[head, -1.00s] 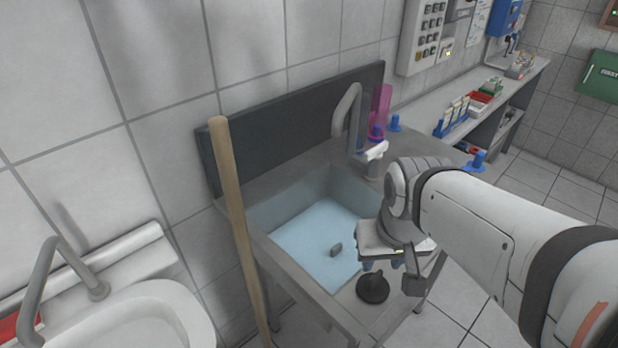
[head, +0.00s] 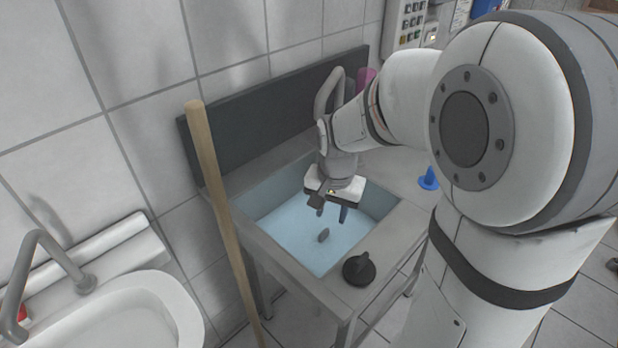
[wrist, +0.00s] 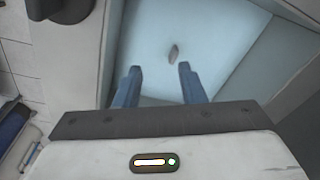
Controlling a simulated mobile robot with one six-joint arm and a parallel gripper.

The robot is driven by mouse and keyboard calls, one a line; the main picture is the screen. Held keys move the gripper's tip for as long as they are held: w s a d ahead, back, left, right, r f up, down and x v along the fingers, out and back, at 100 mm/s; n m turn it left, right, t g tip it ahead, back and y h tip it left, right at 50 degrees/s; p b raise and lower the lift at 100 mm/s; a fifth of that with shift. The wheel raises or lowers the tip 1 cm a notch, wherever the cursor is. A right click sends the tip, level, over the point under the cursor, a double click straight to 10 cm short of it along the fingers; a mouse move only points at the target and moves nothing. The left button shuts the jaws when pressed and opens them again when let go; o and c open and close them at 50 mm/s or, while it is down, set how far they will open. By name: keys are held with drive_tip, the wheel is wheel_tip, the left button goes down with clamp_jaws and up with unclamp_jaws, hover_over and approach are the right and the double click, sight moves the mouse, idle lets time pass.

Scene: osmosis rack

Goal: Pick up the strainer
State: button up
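A small grey-brown object (head: 323,235) lies on the light blue basin floor. It also shows in the wrist view (wrist: 174,53), beyond the fingertips. A black round piece with a raised knob (head: 359,268) sits on the sink's front right rim. I cannot tell for sure which of the two is the strainer. My gripper (head: 331,212) hangs over the basin, pointing down, above and slightly right of the small object. In the wrist view its two blue fingers (wrist: 160,80) are apart with nothing between them.
The grey metal sink (head: 292,262) has walls around the basin. A tall tap (head: 328,92) stands behind my gripper. A wooden pole (head: 222,210) leans upright at the sink's left. A blue piece (head: 428,180) stands on the right counter. A white washbasin (head: 130,315) is at lower left.

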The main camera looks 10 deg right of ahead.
sight(324, 231)
drive_tip(key=w+f+m, duration=0.1)
drive_tip(key=w+f, duration=0.1)
drive_tip(key=f, duration=0.1)
drive_tip(key=w+f+m, duration=0.2)
drive_tip(key=w+f, duration=0.1)
drive_tip(key=w+f+m+g, duration=0.1)
drive_tip(key=w+f, duration=0.1)
drive_tip(key=f, duration=0.2)
drive_tip(key=shift+w+a+f, duration=0.1)
drive_tip(key=shift+w+a, duration=0.1)
drive_tip(key=shift+w, duration=0.15)
drive_tip(key=shift+m, duration=0.4)
drive_tip(key=f, duration=0.8)
drive_tip(key=shift+d+f, duration=0.2)
drive_tip(key=shift+d, duration=0.2)
drive_tip(key=shift+c, duration=0.3)
clamp_jaws()
